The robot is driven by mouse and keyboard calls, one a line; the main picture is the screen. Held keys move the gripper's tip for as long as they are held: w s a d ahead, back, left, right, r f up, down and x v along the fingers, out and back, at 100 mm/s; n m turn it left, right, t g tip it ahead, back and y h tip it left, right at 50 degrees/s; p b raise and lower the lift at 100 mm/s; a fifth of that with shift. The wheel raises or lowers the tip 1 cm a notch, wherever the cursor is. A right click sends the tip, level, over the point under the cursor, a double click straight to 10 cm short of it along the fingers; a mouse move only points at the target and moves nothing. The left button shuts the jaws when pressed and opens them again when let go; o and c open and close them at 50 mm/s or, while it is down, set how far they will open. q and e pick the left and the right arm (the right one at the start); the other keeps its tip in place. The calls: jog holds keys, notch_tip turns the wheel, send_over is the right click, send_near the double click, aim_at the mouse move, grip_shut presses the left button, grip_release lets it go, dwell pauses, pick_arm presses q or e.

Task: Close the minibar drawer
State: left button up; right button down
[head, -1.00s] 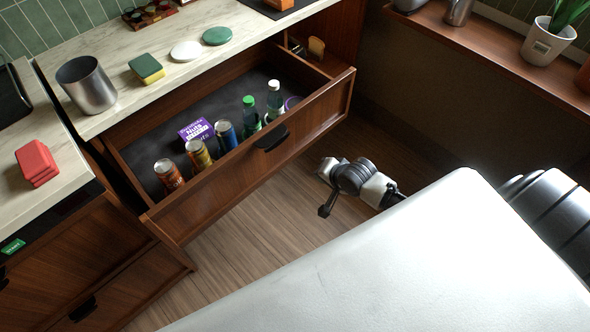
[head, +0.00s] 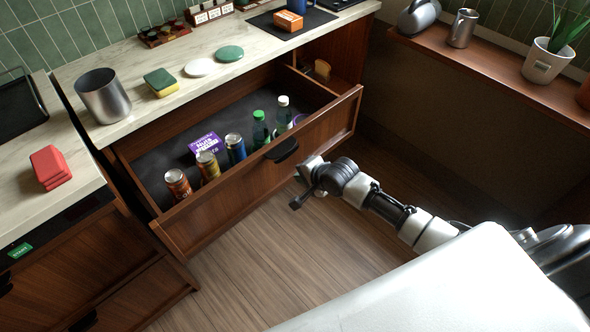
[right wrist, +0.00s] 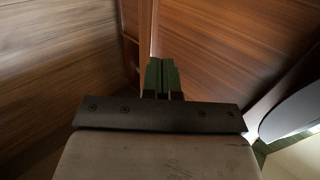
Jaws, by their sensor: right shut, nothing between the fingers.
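The minibar drawer (head: 262,177) is pulled out from the wooden counter, with its dark handle (head: 283,150) on the front panel. Inside are several cans, a purple nuts box (head: 206,145) and green bottles (head: 261,130). My right gripper (head: 309,169) is just in front of the drawer front, below and right of the handle; contact cannot be told. In the right wrist view its dark fingers (right wrist: 160,78) are together and empty, pointing towards wood panels (right wrist: 225,45). My left gripper is out of view.
The marble counter (head: 130,73) above holds a metal cup (head: 103,97), a sponge (head: 161,82) and coasters (head: 229,54). A wooden shelf (head: 490,62) with a plant pot (head: 547,62) runs along the right. The wood floor (head: 265,255) before the drawer is clear.

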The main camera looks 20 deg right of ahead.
aim_at(289, 168)
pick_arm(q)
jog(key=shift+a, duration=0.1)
pick_arm(e)
jog(key=shift+w+a+r, duration=0.1)
jog(key=shift+w+a, duration=0.15)
jog(key=shift+w, duration=0.45)
jog(key=shift+w+a+r, duration=0.1)
jog(key=shift+w+a, duration=0.15)
jog(key=shift+w, duration=0.45)
jog(key=shift+w, duration=0.15)
